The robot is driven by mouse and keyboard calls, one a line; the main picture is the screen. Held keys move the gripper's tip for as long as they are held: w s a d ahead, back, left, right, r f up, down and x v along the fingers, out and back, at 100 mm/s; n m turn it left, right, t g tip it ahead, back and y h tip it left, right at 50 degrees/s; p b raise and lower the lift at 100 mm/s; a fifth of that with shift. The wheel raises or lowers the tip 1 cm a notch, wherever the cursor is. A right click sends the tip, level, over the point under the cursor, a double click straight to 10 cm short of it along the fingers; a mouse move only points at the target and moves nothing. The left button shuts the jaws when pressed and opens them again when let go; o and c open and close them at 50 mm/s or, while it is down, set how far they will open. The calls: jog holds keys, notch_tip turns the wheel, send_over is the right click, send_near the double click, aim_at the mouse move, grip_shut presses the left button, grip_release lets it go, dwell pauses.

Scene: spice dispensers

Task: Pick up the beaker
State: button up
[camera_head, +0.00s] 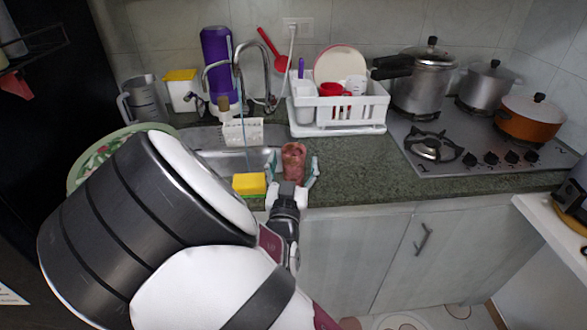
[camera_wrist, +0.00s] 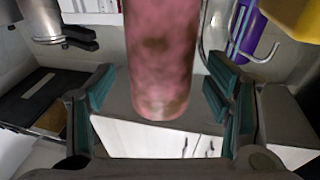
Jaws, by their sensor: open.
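A pinkish-red mottled cylinder (camera_head: 294,158), which looks like the beaker, is at the sink's right front edge. It also shows in the wrist view (camera_wrist: 161,60), reaching from the top edge to the middle. My gripper (camera_head: 292,175) is open, with one teal-padded finger on each side of the cylinder. In the wrist view my gripper (camera_wrist: 160,98) shows a narrow gap between each finger and the cylinder. I cannot tell what the cylinder rests on.
A yellow sponge (camera_head: 249,184) lies just left of my gripper. A white dish rack (camera_head: 340,112) stands behind it, and the faucet (camera_head: 268,85) is behind the sink. A grey jug (camera_head: 145,100) stands far left. Bare green counter (camera_head: 360,165) extends right toward the stove (camera_head: 470,145).

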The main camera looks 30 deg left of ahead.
jog(key=shift+x, duration=0.8)
jog(key=shift+c, duration=0.6)
jog(key=c, duration=1.1)
jog(key=shift+c, duration=0.2)
jog(key=shift+r, duration=0.1)
